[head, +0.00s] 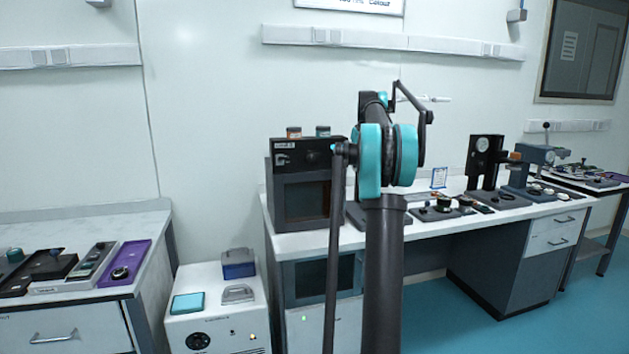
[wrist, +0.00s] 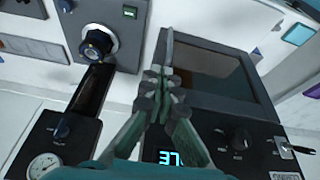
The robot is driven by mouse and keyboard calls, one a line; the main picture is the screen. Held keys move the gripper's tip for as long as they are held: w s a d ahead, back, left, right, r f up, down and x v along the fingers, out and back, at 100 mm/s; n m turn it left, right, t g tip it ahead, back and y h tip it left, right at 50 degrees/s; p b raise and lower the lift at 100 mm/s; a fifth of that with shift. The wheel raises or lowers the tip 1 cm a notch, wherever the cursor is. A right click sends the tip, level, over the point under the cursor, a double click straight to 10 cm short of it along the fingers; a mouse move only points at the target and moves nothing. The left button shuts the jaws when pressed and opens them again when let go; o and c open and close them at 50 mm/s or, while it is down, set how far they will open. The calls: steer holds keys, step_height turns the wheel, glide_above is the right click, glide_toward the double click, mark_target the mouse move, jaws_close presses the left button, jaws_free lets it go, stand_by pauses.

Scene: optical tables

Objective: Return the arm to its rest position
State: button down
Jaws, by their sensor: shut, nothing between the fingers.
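My gripper (wrist: 165,78) shows in the wrist view with its two fingers brought together and nothing between them. It is over bench equipment, beside a dark instrument with a large dark panel (wrist: 205,78) and a lit display (wrist: 172,158). I cannot tell its height above them. In the head view my dark arm with teal joint covers rises in the middle, in front of the long bench (head: 425,228). I cannot make out the gripper there.
A black boxy instrument (head: 302,205) stands on the long bench left of my arm; several devices stand to the right. A white cabinet (head: 215,310) sits between this bench and the left bench (head: 60,224). Blue-green floor (head: 450,325) shows clear at lower right.

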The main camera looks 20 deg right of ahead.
steer(key=s+a+f, duration=1.3)
steer(key=s+a, duration=0.3)
steer(key=a, duration=0.1)
steer(key=s+a+f, duration=0.3)
steer(key=s+f, duration=0.3)
steer(key=s, duration=0.4)
steer(key=s+a+f, duration=0.3)
steer(key=s+f, duration=0.4)
steer(key=s, duration=0.3)
steer(key=s+a+f, duration=0.4)
steer(key=s+f, duration=0.3)
steer(key=s, duration=0.3)
steer(key=shift+s, duration=0.3)
